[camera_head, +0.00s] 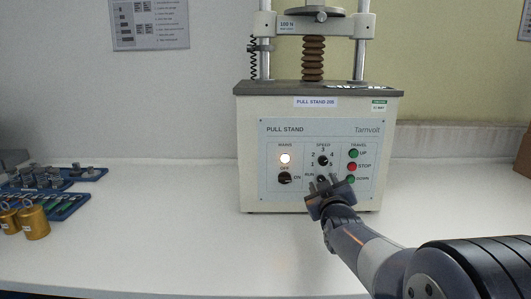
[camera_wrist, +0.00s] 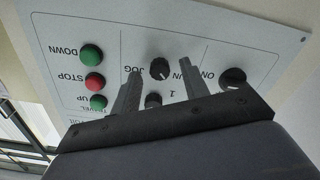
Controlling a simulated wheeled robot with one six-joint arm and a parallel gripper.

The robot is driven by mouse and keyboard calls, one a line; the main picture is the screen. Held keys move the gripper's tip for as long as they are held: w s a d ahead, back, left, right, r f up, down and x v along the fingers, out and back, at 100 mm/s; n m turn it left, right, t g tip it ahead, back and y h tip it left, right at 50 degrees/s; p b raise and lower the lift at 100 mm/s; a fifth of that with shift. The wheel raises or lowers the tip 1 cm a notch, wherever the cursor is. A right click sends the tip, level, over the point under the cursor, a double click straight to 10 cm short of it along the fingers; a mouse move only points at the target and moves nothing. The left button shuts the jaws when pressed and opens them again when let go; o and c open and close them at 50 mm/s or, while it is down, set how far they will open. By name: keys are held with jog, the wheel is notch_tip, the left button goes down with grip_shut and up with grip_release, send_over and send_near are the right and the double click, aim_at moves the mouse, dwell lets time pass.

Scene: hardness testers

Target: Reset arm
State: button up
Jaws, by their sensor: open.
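My gripper (camera_head: 323,184) is in front of the lower part of the pull stand (camera_head: 250,120), at its control panel. Its two fingers are apart, and nothing is clearly held between them. In the wrist view, my gripper (camera_wrist: 160,72) has its fingertips on either side of the black run/jog knob (camera_wrist: 160,68). I cannot tell whether they touch it. In the head view the fingers partly hide that knob. My arm reaches in from the lower right.
The mains lamp (camera_head: 285,158) glows above the mains knob (camera_head: 285,178). The speed knob (camera_head: 322,160) and the red stop button (camera_head: 352,167) are close to my gripper. Brass weights (camera_head: 34,222) and blue trays (camera_head: 70,203) are at left. The bench (camera_head: 150,240) between is clear.

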jog(key=m+p, duration=0.1)
jog(key=m, duration=0.1)
jog(key=m+p, duration=0.2)
jog(key=shift+r+m, duration=0.2)
jog(key=shift+m, duration=0.1)
jog(key=shift+f+m+p, duration=0.1)
jog(key=shift+m+p, duration=1.15)
jog(key=shift+m, duration=0.05)
